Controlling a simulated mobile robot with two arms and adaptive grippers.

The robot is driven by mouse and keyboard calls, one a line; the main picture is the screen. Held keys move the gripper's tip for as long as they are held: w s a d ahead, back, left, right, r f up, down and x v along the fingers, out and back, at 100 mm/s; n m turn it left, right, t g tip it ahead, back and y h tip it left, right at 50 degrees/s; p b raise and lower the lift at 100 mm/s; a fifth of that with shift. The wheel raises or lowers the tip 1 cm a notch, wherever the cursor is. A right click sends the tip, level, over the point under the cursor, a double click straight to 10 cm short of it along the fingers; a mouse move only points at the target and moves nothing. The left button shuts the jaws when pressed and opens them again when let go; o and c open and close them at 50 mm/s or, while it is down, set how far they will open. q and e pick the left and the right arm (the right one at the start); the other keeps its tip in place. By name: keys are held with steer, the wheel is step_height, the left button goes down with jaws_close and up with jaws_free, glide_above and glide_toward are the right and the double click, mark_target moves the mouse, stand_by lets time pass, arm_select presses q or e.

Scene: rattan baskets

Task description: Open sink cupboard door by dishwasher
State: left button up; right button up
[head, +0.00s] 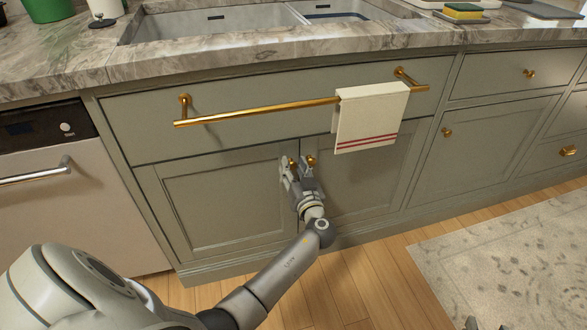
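The sink cupboard door by the dishwasher (225,205) is the grey-green left door of the pair under the sink, and it looks shut. Its small brass knob (292,162) is at its upper right corner. My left gripper (297,164) is at this knob, fingers apart, one on each side of it. I cannot tell whether the fingers touch the knob. The right door (365,185) is shut, and its brass knob (311,161) shows just beside my right-hand finger. Small dark tips at the bottom edge may be my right gripper (486,325); most of it is cut off.
A brass towel rail (255,111) with a striped white towel (368,115) runs above the doors. The dishwasher (75,190) with its bar handle stands at the left. A patterned rug (520,250) lies at the right. The wooden floor before the doors is bare.

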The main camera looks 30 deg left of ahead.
arm_select(q)
steer(key=shift+w+a, duration=0.15)
jaws_close()
stand_by(0.4)
